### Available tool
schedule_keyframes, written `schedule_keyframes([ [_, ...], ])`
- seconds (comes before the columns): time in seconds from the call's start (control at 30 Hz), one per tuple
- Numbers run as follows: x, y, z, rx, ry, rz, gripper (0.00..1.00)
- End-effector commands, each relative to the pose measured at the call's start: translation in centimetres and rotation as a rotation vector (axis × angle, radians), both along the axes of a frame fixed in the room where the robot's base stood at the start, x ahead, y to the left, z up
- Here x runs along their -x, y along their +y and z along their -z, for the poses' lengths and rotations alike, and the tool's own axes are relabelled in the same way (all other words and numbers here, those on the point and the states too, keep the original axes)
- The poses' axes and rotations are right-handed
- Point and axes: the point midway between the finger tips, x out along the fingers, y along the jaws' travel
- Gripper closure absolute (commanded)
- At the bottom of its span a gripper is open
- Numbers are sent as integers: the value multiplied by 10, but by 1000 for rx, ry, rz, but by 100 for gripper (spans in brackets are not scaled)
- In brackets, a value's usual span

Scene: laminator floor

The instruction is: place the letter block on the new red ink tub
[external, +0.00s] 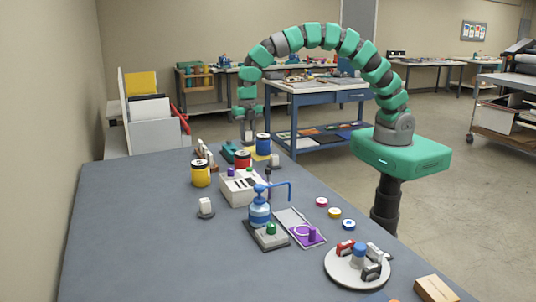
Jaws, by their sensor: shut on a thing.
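My gripper (248,137) hangs down at the far end of the table, at the end of my green and grey arched arm. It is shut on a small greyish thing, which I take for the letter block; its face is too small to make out. A red ink tub (242,160) with a dark lid stands just below and slightly left of the gripper in the picture. I cannot tell how wide the gap is. A blue tub (263,145) stands right beside it, and a yellow tub (201,175) stands to the left.
A white rack (240,188) stands in front of the red tub. Nearer are a blue pump bottle (260,208), a purple pad (303,232), small coloured rings and a round white turntable (357,268). A white block on a grey disc (206,207) sits left. The table's left side is clear.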

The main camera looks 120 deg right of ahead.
Motion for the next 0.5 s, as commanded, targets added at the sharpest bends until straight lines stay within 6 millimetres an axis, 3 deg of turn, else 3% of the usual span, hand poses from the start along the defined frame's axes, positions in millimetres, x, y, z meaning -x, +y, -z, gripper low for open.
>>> schedule_keyframes([
  [0.2,-19,-6,1,1,0,1,100],
  [0.37,-22,-7,3,0,1,0,100],
  [0.5,-21,-7,17,-1,4,0,100],
])
